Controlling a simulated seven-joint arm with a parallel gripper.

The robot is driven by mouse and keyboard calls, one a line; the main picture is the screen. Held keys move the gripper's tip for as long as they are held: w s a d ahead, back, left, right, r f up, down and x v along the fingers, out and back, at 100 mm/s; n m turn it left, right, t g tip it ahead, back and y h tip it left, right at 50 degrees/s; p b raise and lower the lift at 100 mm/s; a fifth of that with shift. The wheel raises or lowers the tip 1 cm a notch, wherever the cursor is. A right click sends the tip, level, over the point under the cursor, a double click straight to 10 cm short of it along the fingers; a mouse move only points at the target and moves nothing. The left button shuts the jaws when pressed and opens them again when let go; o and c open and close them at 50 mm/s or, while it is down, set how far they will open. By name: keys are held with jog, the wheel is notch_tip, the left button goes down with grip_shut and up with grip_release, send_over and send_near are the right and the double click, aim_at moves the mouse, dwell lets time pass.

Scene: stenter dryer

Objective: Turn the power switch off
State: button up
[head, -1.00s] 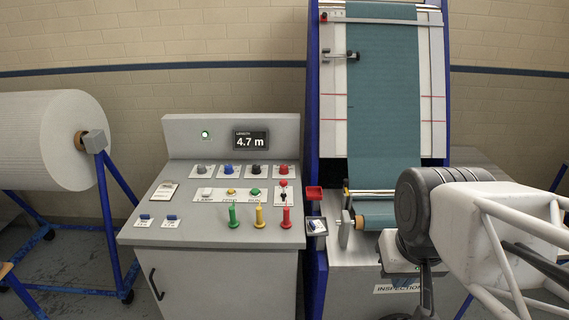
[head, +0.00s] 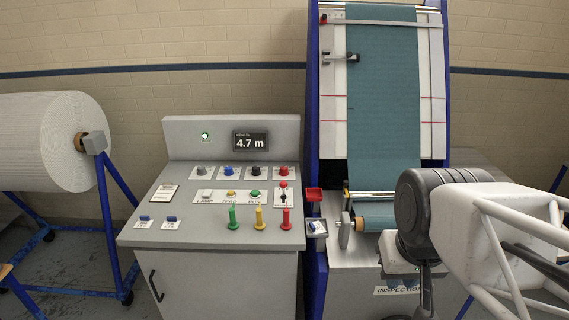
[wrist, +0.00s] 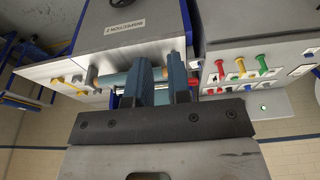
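The grey control console (head: 225,240) stands at the centre-left in the head view. It carries two small blue rockers (head: 172,218), a row of coloured knobs, and green, yellow and red levers (head: 286,218). A small switch box (head: 317,228) with a pale rocker sits on the blue frame to its right. The small labels are too blurred to tell which one is the power switch. My gripper (wrist: 162,82) shows two blue fingers apart, with nothing between them. In the head view it is low at the right, by the inspection machine, away from the console.
A green lamp (head: 205,136) is lit beside the display (head: 251,141) reading 4.7 m. The inspection machine (head: 333,100) with teal fabric (head: 383,100) stands right of the console. A white roll (head: 45,140) on a blue stand is at the left.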

jog(key=o, duration=0.5)
jog(key=shift+w+r, duration=0.25)
jog(key=shift+w, duration=0.25)
jog(key=shift+c, duration=0.2)
jog(key=shift+o, duration=1.4)
jog(key=w+a+r+m, duration=0.1)
jog(key=w+r, duration=0.1)
jog(key=w, duration=0.6)
jog(key=w+a+r+m, duration=0.1)
jog(key=w+r, duration=0.2)
jog(key=w, duration=0.6)
jog(key=shift+w+a+r+m+g, duration=0.2)
jog(key=shift+w+m+g, duration=0.1)
jog(key=shift+m, duration=0.1)
jog(key=m+g, duration=0.2)
jog(key=m, duration=0.6)
send_over(284, 167)
jog(key=f, duration=1.3)
jog(key=s+f, duration=0.1)
jog(key=f, duration=0.5)
jog(key=shift+d+f, duration=0.1)
jog(key=shift+f, duration=0.3)
jog(key=shift+w+a+f, duration=0.2)
jog(key=shift+w+f, duration=0.15)
jog(key=shift+f, duration=0.05)
jog(key=shift+f, duration=3.9)
